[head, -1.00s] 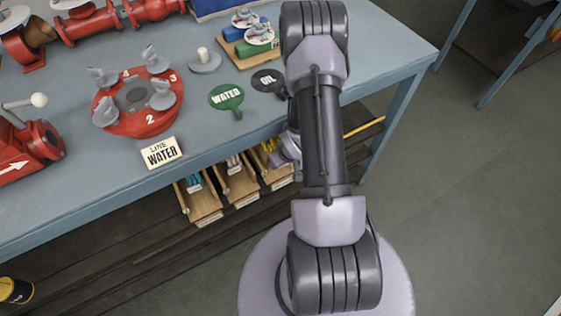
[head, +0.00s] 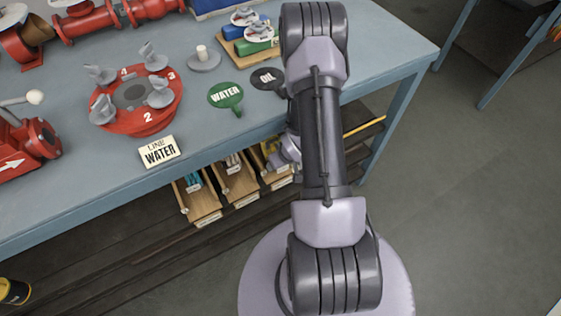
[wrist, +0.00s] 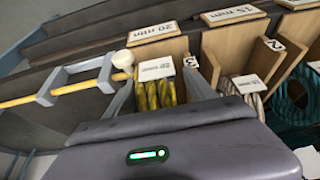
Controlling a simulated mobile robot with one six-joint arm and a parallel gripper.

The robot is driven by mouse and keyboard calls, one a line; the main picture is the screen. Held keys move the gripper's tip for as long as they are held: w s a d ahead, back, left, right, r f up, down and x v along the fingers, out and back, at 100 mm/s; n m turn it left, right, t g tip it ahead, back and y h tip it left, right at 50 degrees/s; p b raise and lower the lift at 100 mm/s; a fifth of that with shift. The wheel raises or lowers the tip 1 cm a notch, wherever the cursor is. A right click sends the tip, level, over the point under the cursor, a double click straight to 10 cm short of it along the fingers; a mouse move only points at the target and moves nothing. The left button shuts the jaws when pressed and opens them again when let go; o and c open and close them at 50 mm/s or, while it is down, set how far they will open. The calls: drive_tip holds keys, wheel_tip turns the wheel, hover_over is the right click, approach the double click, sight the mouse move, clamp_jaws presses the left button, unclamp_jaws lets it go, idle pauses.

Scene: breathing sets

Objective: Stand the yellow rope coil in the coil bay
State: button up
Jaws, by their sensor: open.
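The yellow rope coil (wrist: 160,93) shows in the wrist view as upright yellow strands with a small white tag on top. It is at the wooden coil bay with the 20 mm label (wrist: 153,34); its lower part is hidden by my gripper's body. My gripper (wrist: 159,84) is open, with one grey finger on each side of the coil; whether they touch it I cannot tell. In the head view, a little yellow of the coil (head: 268,147) shows in the rightmost bay, beside my gripper (head: 285,153), which is mostly hidden by my arm.
Neighbouring bays hold a pale coil (wrist: 249,92) and a teal coil (wrist: 292,100), split by wooden dividers. A yellow rod (wrist: 65,90) in grey brackets lies left of the coil. The blue-grey workbench (head: 80,200) overhangs the bays.

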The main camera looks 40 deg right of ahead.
drive_tip(key=p+v, duration=0.5)
drive_tip(key=v, duration=0.8)
